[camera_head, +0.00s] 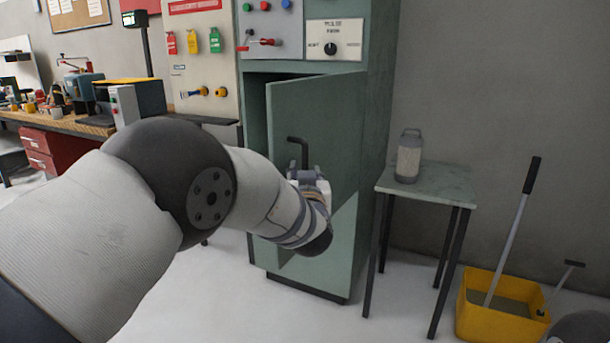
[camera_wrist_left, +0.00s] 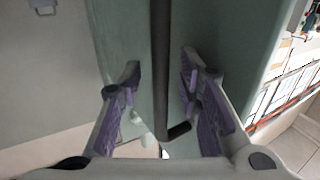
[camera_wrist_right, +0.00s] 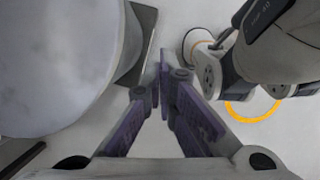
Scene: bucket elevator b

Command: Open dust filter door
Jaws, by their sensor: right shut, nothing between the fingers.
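The dust filter door (camera_head: 325,115) is a green panel on the green cabinet (camera_head: 376,100). It stands ajar, with its left edge swung out and a dark gap (camera_head: 256,105) along that side. Its black bar handle (camera_head: 304,152) shows above my left gripper (camera_head: 307,176), whose arm hides the lower handle. In the left wrist view the handle bar (camera_wrist_left: 161,60) runs between the spread fingers of my left gripper (camera_wrist_left: 162,72), with space visible on both sides. My right gripper (camera_wrist_right: 160,74) is shut and empty, away from the door.
A small table (camera_head: 430,183) with a grey canister (camera_head: 408,157) stands right of the cabinet. A yellow mop bucket (camera_head: 495,318) is on the floor farther right. A control panel with tags and padlocks (camera_head: 203,60) and a workbench (camera_head: 65,124) are at the left.

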